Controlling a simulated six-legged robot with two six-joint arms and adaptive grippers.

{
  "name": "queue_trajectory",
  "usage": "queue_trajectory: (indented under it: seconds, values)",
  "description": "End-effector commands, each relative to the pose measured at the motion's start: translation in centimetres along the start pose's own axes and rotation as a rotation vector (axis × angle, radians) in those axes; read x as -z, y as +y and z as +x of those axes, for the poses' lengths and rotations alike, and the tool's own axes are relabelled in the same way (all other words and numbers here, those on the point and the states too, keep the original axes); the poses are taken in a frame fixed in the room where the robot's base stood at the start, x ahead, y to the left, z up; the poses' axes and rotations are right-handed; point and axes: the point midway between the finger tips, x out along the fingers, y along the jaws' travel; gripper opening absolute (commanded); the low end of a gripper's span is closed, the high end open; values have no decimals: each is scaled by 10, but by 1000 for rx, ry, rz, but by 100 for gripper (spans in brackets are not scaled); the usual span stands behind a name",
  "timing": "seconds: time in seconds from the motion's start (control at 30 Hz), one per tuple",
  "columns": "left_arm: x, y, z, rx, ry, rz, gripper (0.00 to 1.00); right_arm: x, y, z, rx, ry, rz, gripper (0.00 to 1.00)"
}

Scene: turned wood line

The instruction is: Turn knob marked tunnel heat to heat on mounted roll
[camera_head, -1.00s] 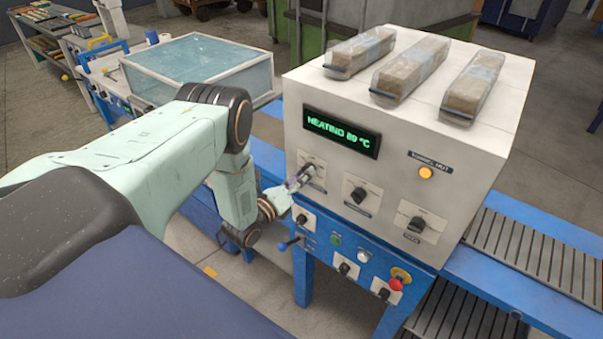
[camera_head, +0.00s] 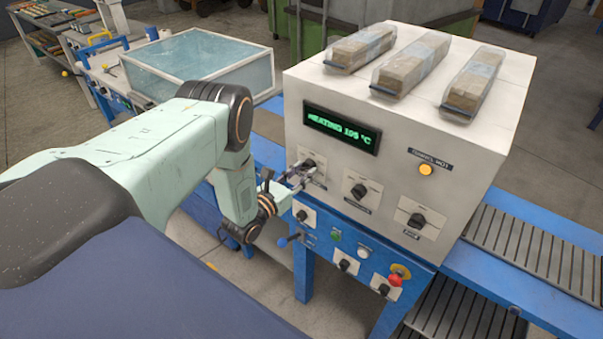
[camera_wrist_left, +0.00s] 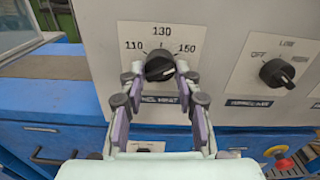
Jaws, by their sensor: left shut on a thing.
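The black tunnel heat knob (camera_wrist_left: 160,66) shows in the left wrist view on a white plate marked 110, 130 and 150. Its label below is partly covered by my fingers. A pale mark on the knob lies at its right side, toward 150. My left gripper (camera_head: 292,177) is at this knob, the leftmost on the machine's front; in the left wrist view its fingertips (camera_wrist_left: 160,76) are shut on the knob from both sides. The green display (camera_head: 341,128) reads HEATING 105 °C. My right gripper is out of view.
Two more knobs (camera_head: 359,190) (camera_head: 417,220) sit to the right, below an amber lamp (camera_head: 425,170). A blue panel with smaller switches and a red button (camera_head: 395,281) lies underneath. Wrapped packs (camera_head: 411,64) lie on top of the white machine (camera_head: 480,150). A blue-framed roller conveyor (camera_head: 540,260) runs right.

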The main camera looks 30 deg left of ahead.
Motion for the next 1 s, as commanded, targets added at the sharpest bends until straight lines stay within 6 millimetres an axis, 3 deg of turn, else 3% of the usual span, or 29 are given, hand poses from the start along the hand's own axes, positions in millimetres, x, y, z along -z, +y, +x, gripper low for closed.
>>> queue_trajectory:
  seconds: [0.43, 0.47, 0.5, 0.7, 1.0]
  values:
    - [-1, 0, 0, 0, -2, 9, 1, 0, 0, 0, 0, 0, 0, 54]
    - [-1, 0, 0, 0, -2, 9, 34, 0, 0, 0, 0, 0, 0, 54]
    - [-1, 0, 0, 0, -2, 9, 38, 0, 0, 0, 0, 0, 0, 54]
    - [-1, 0, 0, 0, -2, 8, 55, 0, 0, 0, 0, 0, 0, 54]
    - [0, 0, 0, 0, -1, 6, 56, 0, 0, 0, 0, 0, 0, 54]
